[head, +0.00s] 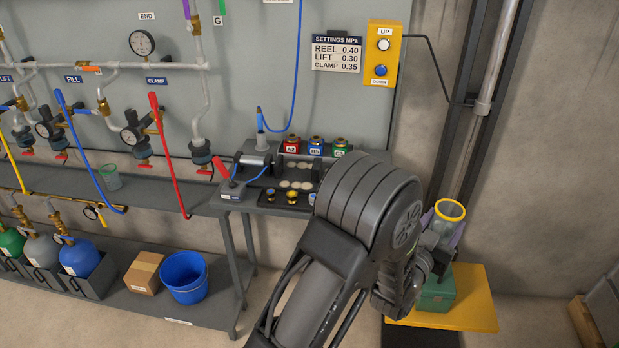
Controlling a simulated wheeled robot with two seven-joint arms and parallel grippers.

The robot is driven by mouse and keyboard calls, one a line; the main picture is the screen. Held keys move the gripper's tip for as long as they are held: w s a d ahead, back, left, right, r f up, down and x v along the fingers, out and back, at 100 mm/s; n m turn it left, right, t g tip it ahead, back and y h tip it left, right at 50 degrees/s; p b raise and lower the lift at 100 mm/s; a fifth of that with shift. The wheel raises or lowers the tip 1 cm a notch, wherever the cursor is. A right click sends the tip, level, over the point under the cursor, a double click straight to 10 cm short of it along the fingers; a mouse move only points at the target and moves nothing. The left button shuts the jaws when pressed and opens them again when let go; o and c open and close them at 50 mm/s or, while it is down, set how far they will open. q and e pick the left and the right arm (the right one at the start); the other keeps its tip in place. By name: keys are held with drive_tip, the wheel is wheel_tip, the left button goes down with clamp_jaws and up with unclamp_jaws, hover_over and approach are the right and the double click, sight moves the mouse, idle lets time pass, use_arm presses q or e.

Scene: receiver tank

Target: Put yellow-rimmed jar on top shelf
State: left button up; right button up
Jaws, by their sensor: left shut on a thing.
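The yellow-rimmed jar (449,211) is at the right, open end up and slightly tilted, above a green box. My left gripper (443,232) is shut on the jar; my own arm hides much of the fingers and the jar's lower part. The long grey shelf (150,194) below the wall panel is at the left, well away from the jar. My right gripper is not in view.
The green box (437,291) sits on a yellow platform (478,308) beside a dark vertical mast. A bench (255,203) with fittings adjoins the shelf. Red and blue levers hang over the shelf; a glass (110,177) stands on it. Below are a blue bucket (184,278) and carton (145,272).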

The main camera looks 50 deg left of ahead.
use_arm(q)
drive_tip(key=a+r+n+g+y+b, duration=0.1)
drive_tip(key=a+r+n+y+b, duration=0.1)
drive_tip(key=a, duration=0.6)
drive_tip(key=a+r+n+g+y+b, duration=0.1)
drive_tip(key=a+r+n+y, duration=0.1)
drive_tip(key=a, duration=0.7)
drive_tip(key=a+r+n+g+y+b, duration=0.1)
drive_tip(key=a+y, duration=0.3)
drive_tip(key=a, duration=0.4)
drive_tip(key=shift+a+r+n+g+y+b, duration=0.3)
drive_tip(key=shift+r+n+b, duration=0.3)
drive_tip(key=shift+r+b, duration=0.2)
drive_tip(key=shift+s, duration=0.1)
drive_tip(key=shift+f+b, duration=0.35)
drive_tip(key=shift+f, duration=2.8)
drive_tip(key=shift+f, duration=1.85)
